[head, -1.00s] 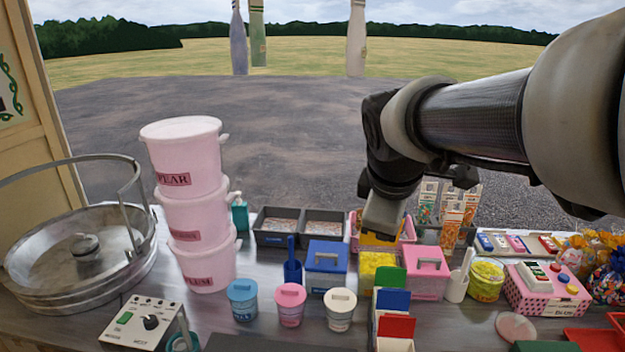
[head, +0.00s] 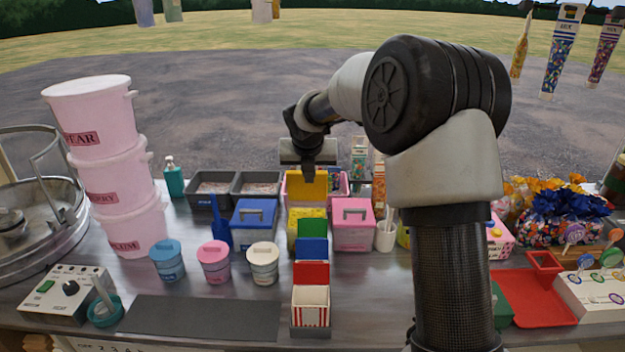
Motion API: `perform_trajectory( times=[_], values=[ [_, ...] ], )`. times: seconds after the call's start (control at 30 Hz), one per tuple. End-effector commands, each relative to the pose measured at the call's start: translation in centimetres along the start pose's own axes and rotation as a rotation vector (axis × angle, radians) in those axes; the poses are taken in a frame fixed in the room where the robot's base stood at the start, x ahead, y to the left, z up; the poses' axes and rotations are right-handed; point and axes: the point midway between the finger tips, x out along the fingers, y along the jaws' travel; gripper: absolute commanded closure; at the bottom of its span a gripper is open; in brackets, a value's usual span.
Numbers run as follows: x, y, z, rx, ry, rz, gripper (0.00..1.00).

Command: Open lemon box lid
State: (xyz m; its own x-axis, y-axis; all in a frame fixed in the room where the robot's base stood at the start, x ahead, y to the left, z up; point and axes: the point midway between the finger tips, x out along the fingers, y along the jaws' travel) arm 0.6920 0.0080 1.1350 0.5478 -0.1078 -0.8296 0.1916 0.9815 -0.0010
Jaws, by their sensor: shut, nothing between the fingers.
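The lemon box (head: 291,228) is the yellow box in the middle of the counter, between a blue box and a pink box. Its yellow lid (head: 293,190) stands raised at the back edge, and speckled yellow sweets show below it. My gripper (head: 308,179) is shut and empty, at the top middle of the lid. Whether it touches the lid is hard to tell. Green and blue cartons in front hide the lower part of the box.
The blue box (head: 253,222) and the pink box (head: 353,229) have closed lids with handles. A red carton (head: 311,273) and a striped carton (head: 310,303) stand in front. A stack of pink tubs (head: 118,185) rises at left. Bottles stand behind.

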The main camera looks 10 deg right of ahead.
Motion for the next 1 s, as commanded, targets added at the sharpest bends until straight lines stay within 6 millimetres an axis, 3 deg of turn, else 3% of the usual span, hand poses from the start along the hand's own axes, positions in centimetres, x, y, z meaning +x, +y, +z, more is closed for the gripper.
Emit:
perform_trajectory(
  times=[0.43, 0.5, 0.63, 1.0],
  values=[
    [9.3, 0.0, -0.2, 0.003, 0.004, -0.001, 1.0],
    [9.1, 0.0, 1.5, 0.004, -0.001, -0.001, 1.0],
    [9.4, 0.0, 2.9, 0.005, 0.0, -0.001, 1.0],
    [9.7, -0.1, 3.8, 0.004, 0.001, -0.001, 1.0]
  ],
)
